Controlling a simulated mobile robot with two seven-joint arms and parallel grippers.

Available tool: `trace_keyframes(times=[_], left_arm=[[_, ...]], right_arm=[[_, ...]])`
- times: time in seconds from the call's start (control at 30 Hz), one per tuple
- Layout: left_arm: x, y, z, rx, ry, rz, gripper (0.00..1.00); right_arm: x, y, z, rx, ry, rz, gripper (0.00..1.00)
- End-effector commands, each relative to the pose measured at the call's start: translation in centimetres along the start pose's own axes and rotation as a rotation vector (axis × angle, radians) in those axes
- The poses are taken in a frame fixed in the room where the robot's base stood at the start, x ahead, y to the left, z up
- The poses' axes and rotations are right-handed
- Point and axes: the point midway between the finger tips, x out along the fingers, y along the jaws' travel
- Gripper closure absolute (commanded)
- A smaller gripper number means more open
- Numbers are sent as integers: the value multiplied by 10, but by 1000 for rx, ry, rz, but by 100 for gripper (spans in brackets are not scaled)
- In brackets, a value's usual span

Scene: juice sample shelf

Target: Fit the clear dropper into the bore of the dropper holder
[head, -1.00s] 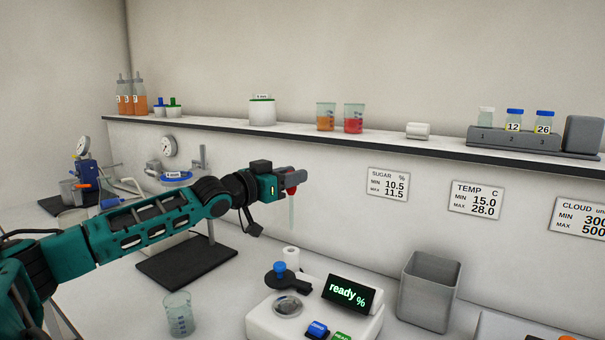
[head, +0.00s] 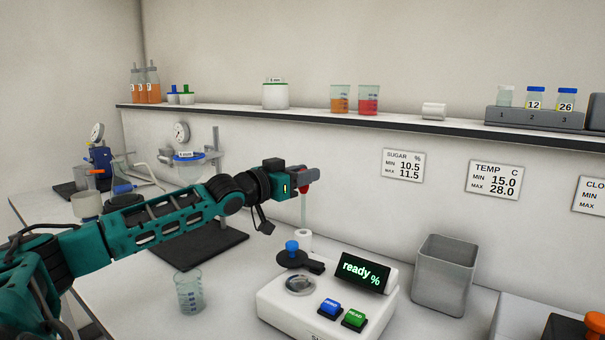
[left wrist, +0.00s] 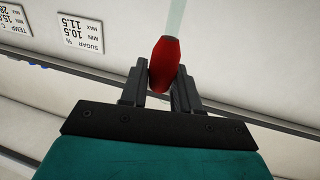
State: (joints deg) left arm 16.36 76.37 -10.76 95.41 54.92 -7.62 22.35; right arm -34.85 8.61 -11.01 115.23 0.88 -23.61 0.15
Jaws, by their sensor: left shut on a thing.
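The clear dropper has a red bulb and a clear stem (head: 304,208). My left gripper (head: 304,177) is shut on its red bulb, with the stem hanging down almost upright. The left wrist view shows the bulb (left wrist: 164,62) between the fingers of the gripper (left wrist: 163,88), and part of the clear stem beyond it. The dropper holder appears to be the small white cylinder (head: 303,242) behind the meter. The stem's lower end is just above or at its top in the head view; I cannot tell whether it has entered the bore. My right gripper is not in view.
The white meter (head: 275,311) with its "ready %" screen stands in front of the holder, its blue-knobbed black arm (head: 292,257) close by. A grey bin (head: 443,280) stands to the right and a beaker (head: 190,293) to the left. The shelf (head: 300,113) runs behind.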

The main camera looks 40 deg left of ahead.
Motion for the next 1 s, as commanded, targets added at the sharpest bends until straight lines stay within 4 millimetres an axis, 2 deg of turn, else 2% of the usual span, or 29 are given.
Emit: trace_keyframes(times=[0.57, 1.0], left_arm=[[0, 0, 0, 0, 0, 0, 81], [0, 0, 7, -1, 1, 0, 81]], right_arm=[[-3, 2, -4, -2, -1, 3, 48], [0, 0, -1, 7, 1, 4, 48]])
